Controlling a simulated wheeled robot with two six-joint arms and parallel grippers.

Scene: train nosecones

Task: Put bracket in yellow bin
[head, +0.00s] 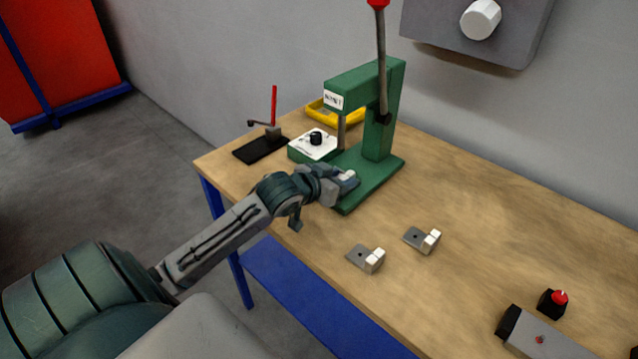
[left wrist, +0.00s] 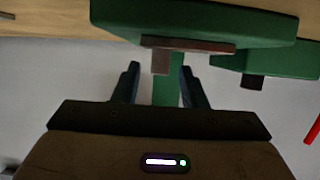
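The yellow bin (head: 322,115) stands at the back of the table, partly hidden behind the green press (head: 376,140). A bracket (head: 348,181), a plate with a small block, lies on the press base in front of my left gripper (head: 336,182). In the left wrist view, this bracket (left wrist: 160,62) shows dark, its block between and slightly beyond the two fingertips. My left gripper (left wrist: 159,70) is open, with a gap on both sides of the block. Two more brackets, a left one (head: 359,256) and a right one (head: 417,239), lie on the table. My right gripper is not in view.
A white-topped box with a black knob (head: 316,138) and a toggle clamp on a black base (head: 262,148) stand left of the press. A red button (head: 558,297) and a grey block with a black end (head: 540,335) are at lower right. The table's right part is mostly clear.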

